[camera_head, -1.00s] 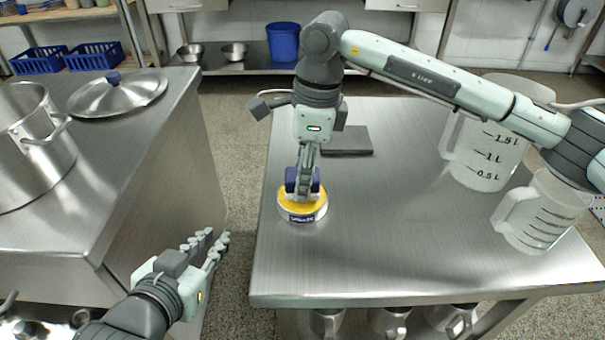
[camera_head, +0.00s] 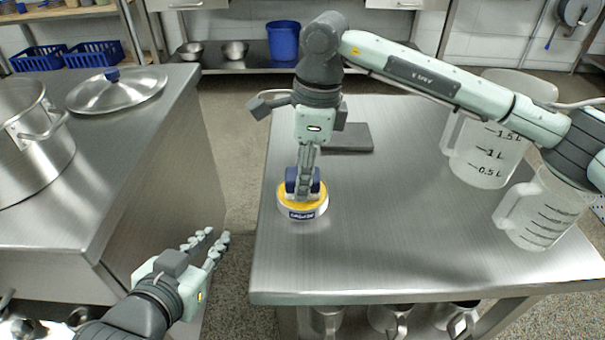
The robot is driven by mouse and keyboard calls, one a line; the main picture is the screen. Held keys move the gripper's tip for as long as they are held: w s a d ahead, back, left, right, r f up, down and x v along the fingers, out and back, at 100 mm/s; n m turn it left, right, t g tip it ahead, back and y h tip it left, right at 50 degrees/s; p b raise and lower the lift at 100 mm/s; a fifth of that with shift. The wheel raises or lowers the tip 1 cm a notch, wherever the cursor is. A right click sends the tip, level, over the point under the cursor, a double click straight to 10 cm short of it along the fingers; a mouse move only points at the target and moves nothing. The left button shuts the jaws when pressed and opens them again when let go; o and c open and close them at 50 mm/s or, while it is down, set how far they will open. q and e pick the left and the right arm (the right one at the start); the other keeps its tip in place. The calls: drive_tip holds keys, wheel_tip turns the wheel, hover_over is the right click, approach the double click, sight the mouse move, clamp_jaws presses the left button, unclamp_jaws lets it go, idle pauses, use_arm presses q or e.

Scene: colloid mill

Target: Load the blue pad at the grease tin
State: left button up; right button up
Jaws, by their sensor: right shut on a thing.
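The grease tin (camera_head: 303,211) stands on the steel table near its left edge, a low round tin with a yellow top and a dark label. My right gripper (camera_head: 305,190) points down over it, shut on the blue pad (camera_head: 291,181). The pad is at the yellow surface of the tin; its underside is hidden, so I cannot tell how firmly it touches. My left gripper (camera_head: 215,246) is open and empty, low in front of the gap between the two tables.
A dark flat block (camera_head: 347,138) lies behind the tin. Measuring jugs (camera_head: 541,212) stand at the right of the steel table (camera_head: 400,250). A steel pot (camera_head: 30,150) and a lid (camera_head: 117,92) are on the left counter. The table's front middle is clear.

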drive_tip(key=shift+f+b, duration=0.15)
drive_tip(key=shift+b, duration=0.15)
idle(1.2)
drive_tip(key=shift+r+p, duration=1.6)
drive_tip(key=shift+r, duration=2.05)
drive_tip(key=shift+f, duration=0.1)
